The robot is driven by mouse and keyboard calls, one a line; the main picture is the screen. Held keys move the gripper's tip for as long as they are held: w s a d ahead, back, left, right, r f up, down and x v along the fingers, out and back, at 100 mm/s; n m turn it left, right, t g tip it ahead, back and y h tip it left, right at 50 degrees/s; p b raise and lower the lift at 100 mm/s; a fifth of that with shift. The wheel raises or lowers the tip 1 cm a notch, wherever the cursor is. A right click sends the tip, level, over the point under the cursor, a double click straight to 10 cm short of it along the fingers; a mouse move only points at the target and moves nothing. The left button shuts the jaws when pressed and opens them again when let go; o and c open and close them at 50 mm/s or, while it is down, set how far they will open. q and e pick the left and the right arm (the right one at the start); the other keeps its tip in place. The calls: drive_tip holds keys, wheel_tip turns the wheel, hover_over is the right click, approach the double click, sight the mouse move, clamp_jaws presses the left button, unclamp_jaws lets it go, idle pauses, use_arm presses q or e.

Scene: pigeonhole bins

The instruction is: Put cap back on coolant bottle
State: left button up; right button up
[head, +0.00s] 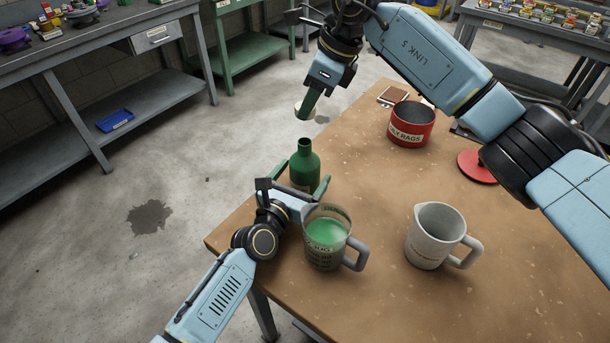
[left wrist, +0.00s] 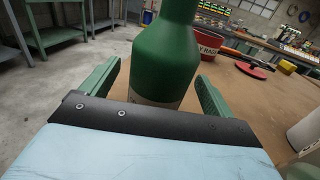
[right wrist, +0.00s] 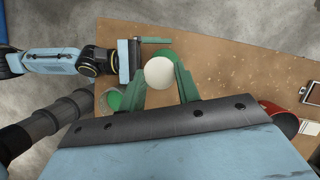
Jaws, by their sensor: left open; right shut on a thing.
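The green coolant bottle (head: 304,165) stands upright and uncapped near the left edge of the table; it also shows in the left wrist view (left wrist: 165,60). My left gripper (head: 300,186) is open, with its green fingers on either side of the bottle's lower part. In the left wrist view a finger (left wrist: 107,78) stands left of the bottle with a gap. My right gripper (head: 308,102) is above the bottle, shut on a pale round cap (head: 304,111). In the right wrist view the cap (right wrist: 159,73) sits between the fingers and hides much of the bottle.
A clear jug of green liquid (head: 326,238) stands close beside my left gripper. A grey jug (head: 433,236) stands to its right. A red rag tin (head: 411,124), a red lid (head: 477,166) and a small tray (head: 391,97) are farther back. The right front tabletop is clear.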

use_arm(q)
drive_tip(key=shift+x, duration=0.8)
drive_tip(key=c, duration=1.5)
use_arm(e)
hover_over(305, 142)
drive_tip(key=shift+s+d+f, duration=0.1)
drive_tip(key=shift+d+f, duration=0.1)
drive_tip(key=shift+f, duration=1.05)
drive_tip(key=shift+d+f, duration=0.2)
drive_tip(key=shift+f, duration=1)
drive_tip(key=shift+f, duration=0.1)
drive_tip(key=shift+f, duration=0.8)
drive_tip(key=shift+f, duration=0.55)
